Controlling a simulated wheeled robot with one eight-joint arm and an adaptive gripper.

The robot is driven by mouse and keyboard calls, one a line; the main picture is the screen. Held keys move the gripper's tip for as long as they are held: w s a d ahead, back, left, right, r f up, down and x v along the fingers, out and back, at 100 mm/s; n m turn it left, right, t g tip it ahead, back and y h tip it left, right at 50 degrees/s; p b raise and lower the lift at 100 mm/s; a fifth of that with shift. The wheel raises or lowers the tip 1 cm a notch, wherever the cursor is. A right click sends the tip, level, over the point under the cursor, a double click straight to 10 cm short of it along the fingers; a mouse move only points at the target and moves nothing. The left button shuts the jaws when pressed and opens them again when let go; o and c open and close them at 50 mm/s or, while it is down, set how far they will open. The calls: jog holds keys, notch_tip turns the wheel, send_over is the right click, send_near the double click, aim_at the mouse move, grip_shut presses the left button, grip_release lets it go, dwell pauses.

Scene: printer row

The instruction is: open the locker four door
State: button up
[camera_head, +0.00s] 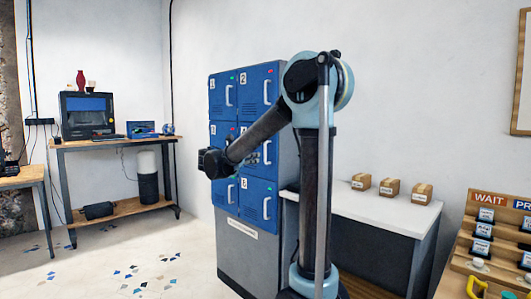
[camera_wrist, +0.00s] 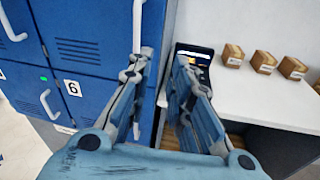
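The locker four door (camera_head: 270,135) is blue and looks shut, in the right column, middle row of the locker block. My forearm hides part of it in the head view. In the wrist view the same door (camera_wrist: 90,50) is above the door labelled 6, with a white upright handle (camera_wrist: 138,22) near its right edge. My gripper (camera_wrist: 160,66) is open and empty. Its left finger is close to the handle's lower end; I cannot tell whether they touch. Its right finger is over to the right, past the locker edge.
The other locker doors, such as locker two (camera_head: 258,88) and locker six (camera_wrist: 85,108), look shut. A white counter (camera_head: 385,211) adjoins the lockers on the right, with small cardboard boxes (camera_head: 390,187). A dark device (camera_wrist: 196,52) is on it beside my right finger. The floor at left is clear.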

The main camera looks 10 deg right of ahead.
jog(key=w+a+r+n+t, duration=0.1)
jog(key=w+a+r+n, duration=0.1)
jog(key=w+a, duration=0.1)
jog(key=x, duration=1.6)
jog(key=shift+d, duration=0.3)
jog(key=shift+c, duration=0.6)
grip_shut()
jog(key=shift+d, duration=0.1)
